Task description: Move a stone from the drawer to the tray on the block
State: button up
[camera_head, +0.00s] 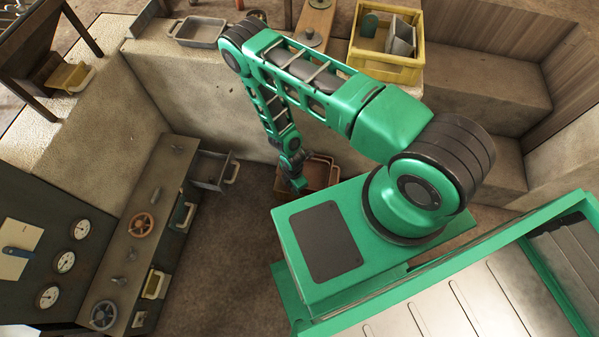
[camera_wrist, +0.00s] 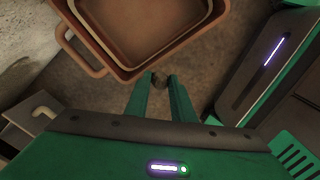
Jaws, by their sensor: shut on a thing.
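My gripper (camera_wrist: 160,82) is shut on a small dark grey-brown stone (camera_wrist: 159,79), which shows between the fingertips in the wrist view. In the head view my gripper (camera_head: 298,186) hangs low, beside a brown bin; the stone is too small to make out there. A shallow grey metal tray (camera_head: 198,43) sits on the pale stone block (camera_head: 185,62) at the top left. An open grey drawer (camera_head: 211,185) with a pale handle sticks out of the dark cabinet, left of my gripper. Its inside looks empty, but it is partly unclear.
The brown bin (camera_head: 333,178) stands on the floor; in the wrist view its rim and handle (camera_wrist: 92,66) lie just ahead of my fingers. A yellow crate (camera_head: 385,72) and a wooden board (camera_head: 313,22) sit on the block. Bare floor (camera_head: 235,235) lies between cabinet and my base.

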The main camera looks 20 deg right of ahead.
jog(key=w+d, duration=0.2)
jog(key=w, duration=0.1)
jog(key=w+d+f, duration=0.1)
jog(key=w+d, duration=0.1)
jog(key=w+d+f, duration=0.1)
jog(key=w+d, duration=0.1)
jog(key=w, duration=0.1)
jog(key=shift+w, duration=0.35)
notch_tip(320, 180, down, 4)
jog(key=shift+f, duration=0.1)
jog(key=shift+w+f, duration=0.2)
jog(key=shift+f, duration=0.2)
jog(key=o, duration=1)
jog(key=shift+f, duration=0.1)
notch_tip(320, 180, up, 12)
jog(key=shift+d+r, duration=0.1)
jog(key=shift+s, duration=0.1)
